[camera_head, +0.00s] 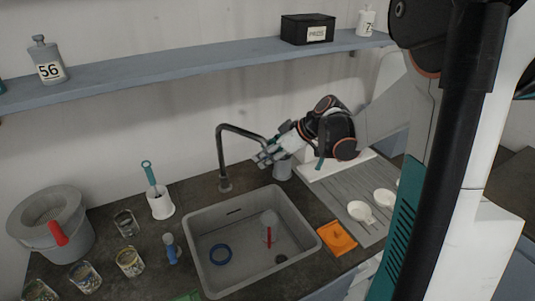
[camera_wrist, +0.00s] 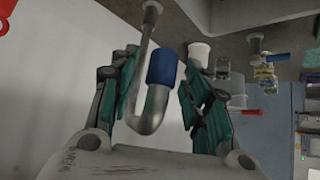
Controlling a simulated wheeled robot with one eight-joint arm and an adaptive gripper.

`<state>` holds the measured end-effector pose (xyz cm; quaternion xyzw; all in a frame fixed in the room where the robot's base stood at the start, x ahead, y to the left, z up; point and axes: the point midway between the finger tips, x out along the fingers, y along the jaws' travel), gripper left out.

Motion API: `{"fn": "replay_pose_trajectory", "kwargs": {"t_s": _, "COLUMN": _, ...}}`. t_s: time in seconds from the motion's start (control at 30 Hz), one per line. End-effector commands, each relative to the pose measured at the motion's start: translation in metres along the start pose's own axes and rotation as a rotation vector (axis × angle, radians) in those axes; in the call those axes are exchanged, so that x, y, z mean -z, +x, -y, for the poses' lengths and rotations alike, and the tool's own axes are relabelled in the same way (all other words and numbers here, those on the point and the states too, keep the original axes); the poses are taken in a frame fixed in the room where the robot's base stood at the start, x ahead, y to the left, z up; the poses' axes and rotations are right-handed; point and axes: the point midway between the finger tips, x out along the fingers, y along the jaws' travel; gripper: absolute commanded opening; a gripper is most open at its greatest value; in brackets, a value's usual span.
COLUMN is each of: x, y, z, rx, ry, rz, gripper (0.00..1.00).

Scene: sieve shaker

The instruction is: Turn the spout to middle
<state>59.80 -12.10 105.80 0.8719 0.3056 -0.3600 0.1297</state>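The spout (camera_head: 222,155) is a dark curved pipe rising from the counter behind the sink (camera_head: 197,250) in the head view. Its upper arm points right, toward the sink's back right corner. My gripper (camera_head: 268,153) is at its far end. In the wrist view, the hooked grey spout (camera_wrist: 149,110) with a blue tip (camera_wrist: 161,68) lies between the two green fingers of my gripper (camera_wrist: 158,72). The fingers stand apart, with a visible gap on the right side of the spout. Contact on the left side is unclear.
A grey canister (camera_head: 282,168) stands below my gripper. A white brush holder (camera_head: 160,205) and a grey bucket (camera_head: 52,235) stand left of the spout. A blue ring (camera_head: 220,255) lies in the sink. A shelf (camera_head: 180,72) runs above. An orange item (camera_head: 337,238) lies right of the sink.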

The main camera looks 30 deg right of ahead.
Motion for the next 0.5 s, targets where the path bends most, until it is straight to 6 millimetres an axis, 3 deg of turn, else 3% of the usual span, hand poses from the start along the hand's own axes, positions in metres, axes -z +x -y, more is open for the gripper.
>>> {"fn": "replay_pose_trajectory", "kwargs": {"t_s": 0.03, "x": 0.0, "y": -0.0001, "z": 0.0, "rx": 0.0, "ry": 0.0, "rz": 0.0, "gripper": 0.33}}
{"fn": "replay_pose_trajectory", "kwargs": {"t_s": 0.17, "x": 0.0, "y": -0.0001, "z": 0.0, "rx": 0.0, "ry": 0.0, "rz": 0.0, "gripper": 0.03}}
{"fn": "replay_pose_trajectory", "kwargs": {"t_s": 0.2, "x": 0.0, "y": -0.0002, "z": -0.0001, "rx": 0.0, "ry": 0.0, "rz": 0.0, "gripper": 0.0}}
{"fn": "replay_pose_trajectory", "kwargs": {"t_s": 0.5, "x": 0.0007, "y": 0.0003, "z": 0.0058, "rx": -0.017, "ry": 0.017, "rz": 0.001, "gripper": 0.0}}
